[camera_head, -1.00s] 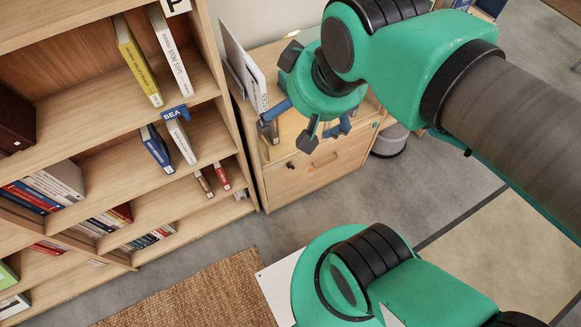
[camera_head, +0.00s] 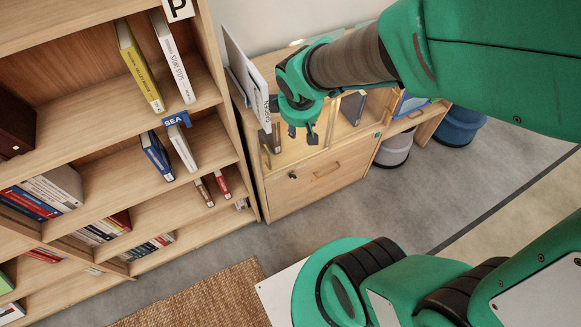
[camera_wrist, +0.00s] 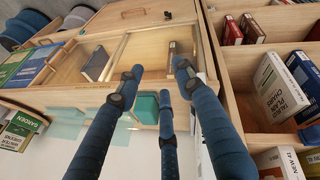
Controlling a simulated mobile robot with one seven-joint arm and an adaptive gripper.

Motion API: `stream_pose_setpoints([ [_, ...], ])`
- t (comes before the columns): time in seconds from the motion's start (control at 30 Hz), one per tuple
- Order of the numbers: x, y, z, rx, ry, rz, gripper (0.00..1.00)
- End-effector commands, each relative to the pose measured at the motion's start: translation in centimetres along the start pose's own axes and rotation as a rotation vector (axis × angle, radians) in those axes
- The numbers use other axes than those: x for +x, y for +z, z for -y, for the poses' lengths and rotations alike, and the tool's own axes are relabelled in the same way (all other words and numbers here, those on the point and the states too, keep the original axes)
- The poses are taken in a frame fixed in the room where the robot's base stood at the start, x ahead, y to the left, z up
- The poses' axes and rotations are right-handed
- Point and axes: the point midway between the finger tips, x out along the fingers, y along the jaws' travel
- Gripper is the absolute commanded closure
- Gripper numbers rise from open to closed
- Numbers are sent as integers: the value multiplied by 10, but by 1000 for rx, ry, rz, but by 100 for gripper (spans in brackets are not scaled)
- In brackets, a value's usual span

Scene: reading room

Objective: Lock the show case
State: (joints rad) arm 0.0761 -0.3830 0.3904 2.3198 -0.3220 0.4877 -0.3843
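The show case (camera_head: 330,193) is a light wooden cabinet right of the bookshelf, with a glazed top part and a front panel below bearing a bar handle (camera_head: 326,171). A small dark lock fitting (camera_head: 292,175) sits at that panel's upper left; it also shows in the wrist view (camera_wrist: 167,15). I cannot tell whether a key is in it. My gripper (camera_head: 308,134) is over the case's top, above and apart from the lock. In the wrist view its blue fingers (camera_wrist: 157,70) are spread with nothing between them. A dark book (camera_wrist: 95,64) lies inside the case.
The tall bookshelf (camera_head: 233,150) stands close on the left. A white upright sign (camera_head: 247,75) stands at the case's left end. Round stools (camera_head: 396,147) are to the right. A woven mat (camera_head: 205,298) lies in front; the grey floor before the case is clear.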

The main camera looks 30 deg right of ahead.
Motion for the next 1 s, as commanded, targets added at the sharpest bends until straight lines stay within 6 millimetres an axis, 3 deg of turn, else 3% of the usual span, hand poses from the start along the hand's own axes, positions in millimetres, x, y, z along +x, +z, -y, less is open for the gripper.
stream_pose_setpoints([
  [0.03,26,3,4,-49,-11,18,64],
  [0.2,96,11,14,-225,-40,43,64],
  [0.5,207,31,47,-487,-114,28,64],
  [0.8,300,34,72,-620,-154,-92,64],
  [1.0,344,28,77,-634,-144,-193,64],
])
